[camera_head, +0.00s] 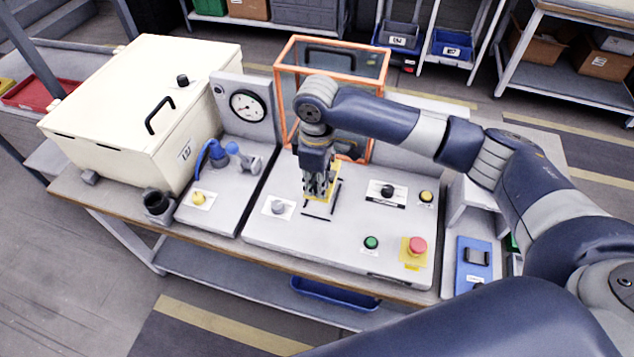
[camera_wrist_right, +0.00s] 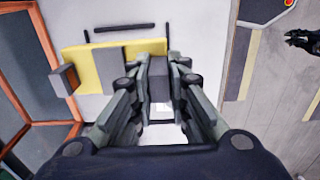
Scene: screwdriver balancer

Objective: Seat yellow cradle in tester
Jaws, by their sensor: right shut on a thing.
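The yellow cradle (camera_wrist_right: 110,63) shows in the right wrist view as a yellow plate with grey blocks. In the head view only a little of its yellow (camera_head: 331,196) shows behind my right gripper (camera_head: 318,193). That gripper points down over the middle of the grey tester panel (camera_head: 280,235). In the right wrist view my right gripper (camera_wrist_right: 158,75) is shut on the cradle by a grey part. Black bars (camera_wrist_right: 123,27) lie on the panel around the cradle. Whether the cradle touches the panel is hidden. A dark gripper-like shape (camera_wrist_right: 303,40), perhaps my left gripper, shows at the right edge.
An orange-framed guard (camera_head: 281,95) stands behind the cradle, close to my right arm. The panel carries a green button (camera_head: 371,242), a red stop button (camera_head: 417,245) and a black switch (camera_head: 387,190). A gauge (camera_head: 248,106) and a cream box (camera_head: 140,90) stand left.

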